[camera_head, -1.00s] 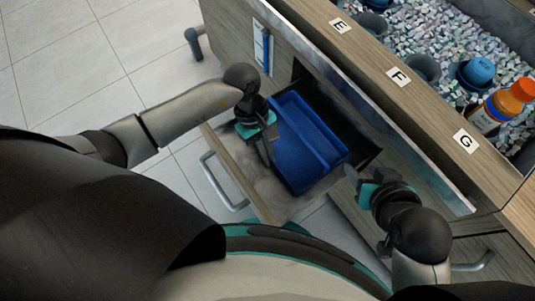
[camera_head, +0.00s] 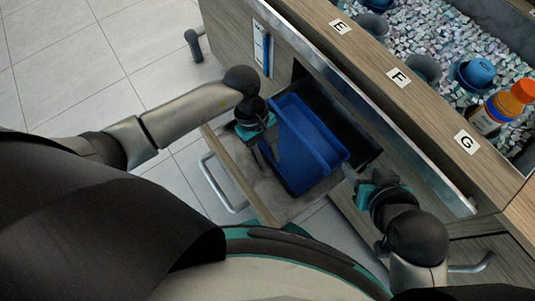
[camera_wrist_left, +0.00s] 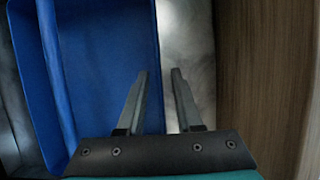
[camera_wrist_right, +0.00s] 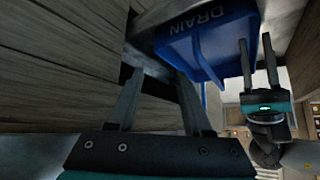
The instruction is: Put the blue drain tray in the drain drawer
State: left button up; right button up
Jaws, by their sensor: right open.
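The blue drain tray (camera_head: 305,145) lies inside the open drain drawer (camera_head: 237,172), with bare grey drawer floor beside it. Whether its base rests flat is hard to tell. My left gripper (camera_head: 266,158) is open at the tray's left edge. In the left wrist view, the left gripper's fingers (camera_wrist_left: 160,85) stand apart, with the tray's edge (camera_wrist_left: 154,40) between them. My right gripper (camera_head: 360,182) is open and empty at the drawer's right side, clear of the tray. In the right wrist view, the tray's face with the word DRAIN (camera_wrist_right: 205,40) shows beyond the right gripper's fingers (camera_wrist_right: 158,80).
The wooden counter with labels E, F and G (camera_head: 398,77) stands behind the drawer. A bin of pale chips (camera_head: 440,40) holds blue cups and an orange-capped bottle (camera_head: 500,108). The drawer handle (camera_head: 222,188) faces my base.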

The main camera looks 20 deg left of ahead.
jog(key=shift+d, duration=0.1)
pick_arm(q)
jog(key=shift+w+a+r+p, duration=0.2)
jog(key=shift+r+p, duration=0.2)
jog(key=shift+r, duration=0.25)
jog(key=p+v, duration=0.2)
jog(key=v, duration=0.2)
jog(key=shift+a+r, duration=0.1)
jog(key=shift+r, duration=0.2)
jog(key=p+v, duration=0.1)
jog(key=v, duration=0.3)
jog(key=shift+r+p, duration=0.15)
jog(key=shift+p, duration=0.2)
jog(key=shift+p+v, duration=0.3)
jog(key=shift+v, duration=0.65)
pick_arm(e)
jog(key=s+d+f+g+h, duration=0.1)
jog(key=s+d+f+g, duration=0.2)
jog(key=s+f+g, duration=0.1)
jog(key=shift+d+f+m+h, duration=0.3)
jog(key=shift+d+f+h, duration=0.1)
jog(key=shift+f, duration=0.5)
